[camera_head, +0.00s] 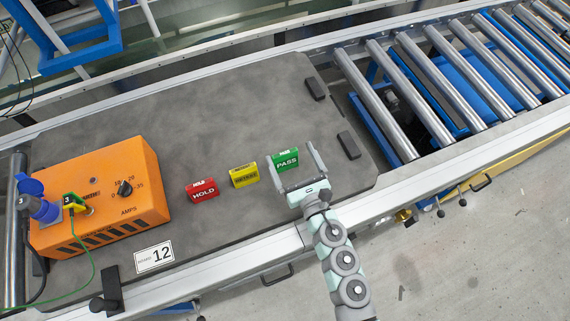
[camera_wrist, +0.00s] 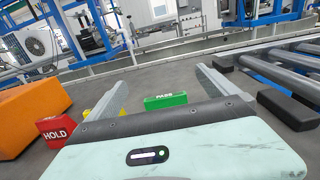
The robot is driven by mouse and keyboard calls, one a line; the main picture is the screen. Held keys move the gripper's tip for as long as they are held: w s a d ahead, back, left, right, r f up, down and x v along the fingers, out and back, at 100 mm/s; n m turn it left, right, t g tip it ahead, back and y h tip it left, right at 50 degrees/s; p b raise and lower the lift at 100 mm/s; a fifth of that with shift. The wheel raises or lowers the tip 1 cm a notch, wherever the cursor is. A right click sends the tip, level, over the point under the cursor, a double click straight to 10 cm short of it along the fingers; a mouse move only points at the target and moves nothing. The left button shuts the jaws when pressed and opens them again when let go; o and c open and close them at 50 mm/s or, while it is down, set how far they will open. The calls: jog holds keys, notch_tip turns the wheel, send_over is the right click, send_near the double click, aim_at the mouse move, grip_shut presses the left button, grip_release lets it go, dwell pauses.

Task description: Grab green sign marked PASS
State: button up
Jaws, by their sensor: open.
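The green PASS sign (camera_head: 286,161) stands on the grey mat at the right end of a row of three signs. In the wrist view the green PASS sign (camera_wrist: 166,101) stands between the two fingers, beyond the palm. My gripper (camera_head: 294,158) is open, with one finger to either side of the sign and no visible contact. In the wrist view my gripper (camera_wrist: 160,88) also shows spread and empty. The lower part of the sign is partly hidden behind the palm in the wrist view.
A yellow sign (camera_head: 244,176) and a red HOLD sign (camera_head: 203,190) stand to the left. An orange amps box (camera_head: 98,195) is farther left. Two dark blocks (camera_head: 349,145) (camera_head: 315,89) lie to the right, before the roller conveyor (camera_head: 420,92). The mat's upper middle is clear.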

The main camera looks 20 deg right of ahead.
aim_at(286, 161)
notch_tip(286, 161, down, 7)
jog(key=shift+f+b, duration=0.2)
jog(key=shift+b, duration=1)
jog(key=shift+w+a+r, duration=0.1)
jog(key=shift+w+r, duration=0.05)
jog(key=shift+w, duration=3.75)
jog(key=shift+s, duration=0.1)
jog(key=shift+c, duration=0.4)
jog(key=c, duration=1.4)
